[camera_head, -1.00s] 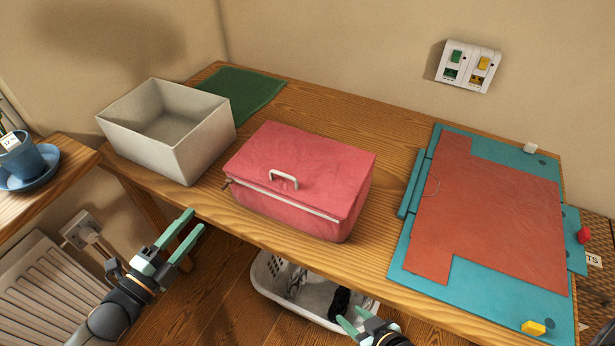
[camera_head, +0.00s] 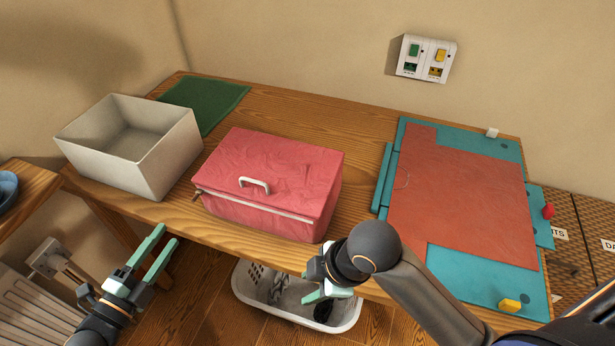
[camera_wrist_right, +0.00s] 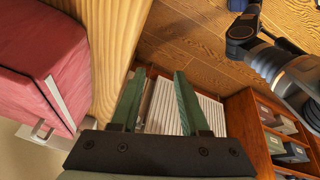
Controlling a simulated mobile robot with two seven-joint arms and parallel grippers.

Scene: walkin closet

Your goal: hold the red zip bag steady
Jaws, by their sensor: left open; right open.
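The red zip bag (camera_head: 280,165) sits closed on the wooden table, near its front edge. It has a white handle (camera_head: 255,183) on its lid and a pale zip line along its front, with the zip pull at the left corner. My left gripper (camera_head: 160,248) is open and empty, in front of the table edge, below and left of the bag. My right gripper (camera_head: 313,285) is in front of the table edge below the bag's right end, partly hidden by its own wrist. In the right wrist view it is open and empty (camera_wrist_right: 157,85), with the bag (camera_wrist_right: 40,55) to its left, apart from it.
A grey open box (camera_head: 170,160) and a green mat (camera_head: 215,100) lie left of the bag. A teal board with a red sheet (camera_head: 460,200) covers the table's right. A white laundry basket (camera_head: 345,325) stands on the floor below my right gripper.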

